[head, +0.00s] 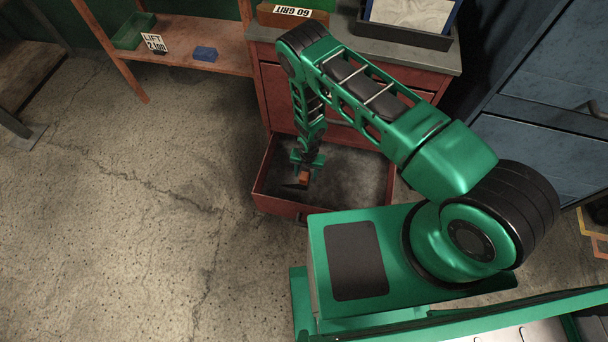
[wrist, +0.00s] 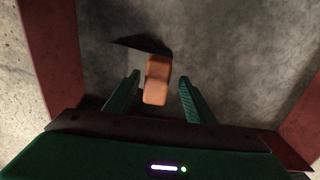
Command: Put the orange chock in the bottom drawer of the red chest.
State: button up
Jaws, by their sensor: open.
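The orange chock (wrist: 157,80) lies inside the open bottom drawer of the red chest, on the drawer's grey floor; it also shows in the head view (head: 304,177). My gripper (wrist: 158,92) is open over the drawer, with one green finger on each side of the chock and a gap on both sides. The bottom drawer (head: 280,207) is pulled out from the red chest (head: 277,98). My arm hides part of the drawer and of the chest front.
A wooden shelf (head: 225,62) left of the chest holds a green tray (head: 132,32), a blue block (head: 205,53) and a sign. A blue cabinet (head: 545,90) stands at the right. The concrete floor left of the drawer is clear.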

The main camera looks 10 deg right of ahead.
notch_tip(320, 180, up, 11)
jog(key=shift+d, duration=0.25)
jog(key=shift+s+f, duration=0.15)
jog(key=shift+s, duration=0.1)
dwell(0.4)
